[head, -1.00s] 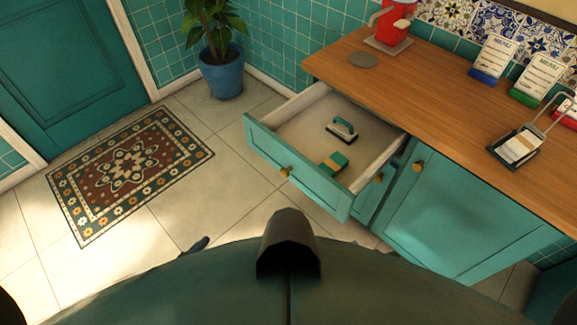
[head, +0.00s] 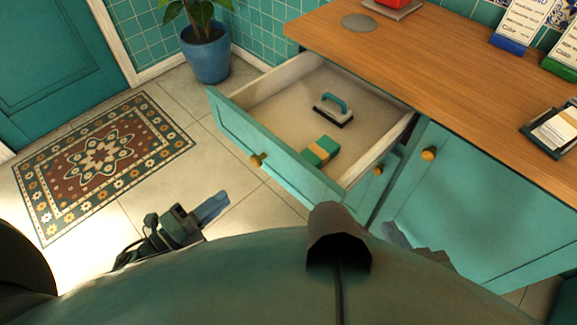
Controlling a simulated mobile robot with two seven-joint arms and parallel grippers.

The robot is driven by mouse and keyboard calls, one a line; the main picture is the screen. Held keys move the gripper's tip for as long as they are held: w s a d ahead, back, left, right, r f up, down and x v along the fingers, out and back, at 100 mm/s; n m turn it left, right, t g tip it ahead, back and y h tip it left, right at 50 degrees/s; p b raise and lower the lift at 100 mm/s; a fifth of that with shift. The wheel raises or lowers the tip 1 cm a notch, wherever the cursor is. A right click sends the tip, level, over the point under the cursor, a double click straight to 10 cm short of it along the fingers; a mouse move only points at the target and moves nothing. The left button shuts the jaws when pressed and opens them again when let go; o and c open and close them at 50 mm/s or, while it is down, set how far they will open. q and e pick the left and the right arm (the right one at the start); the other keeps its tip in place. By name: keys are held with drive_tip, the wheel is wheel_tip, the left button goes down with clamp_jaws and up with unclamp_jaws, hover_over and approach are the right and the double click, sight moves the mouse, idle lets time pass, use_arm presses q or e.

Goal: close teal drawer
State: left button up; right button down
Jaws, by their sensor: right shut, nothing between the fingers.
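The teal drawer (head: 270,150) is pulled well out from under the wooden counter. Its front panel faces me and has a round brass knob (head: 257,160). My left gripper (head: 214,206) is low over the floor tiles, in front of the drawer and apart from it in the picture. Its fingers look close together, but I cannot tell if they are shut. My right gripper (head: 393,233) shows only in part beyond my body, in front of the teal cabinet door to the right of the drawer. It is shut and empty.
In the drawer lie a brush with a teal handle (head: 335,110) and a teal and tan block (head: 320,151). The counter (head: 430,60) is above. A plant pot (head: 206,55) stands behind, and a patterned rug (head: 105,160) lies left. The floor between is clear.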

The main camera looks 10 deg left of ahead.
sight(279, 158)
use_arm(q)
drive_tip(key=shift+w+d+f+m, duration=0.15)
drive_tip(key=shift+d+f+m, duration=0.05)
drive_tip(key=shift+m, duration=0.1)
drive_tip(key=shift+c, duration=0.7)
drive_tip(key=shift+w+d+r, duration=0.1)
drive_tip(key=shift+w+d, duration=0.15)
clamp_jaws()
drive_tip(key=x, duration=1.2)
drive_tip(key=shift+w+d+p, duration=0.2)
drive_tip(key=shift+d+p, duration=0.1)
drive_tip(key=shift+d, duration=0.05)
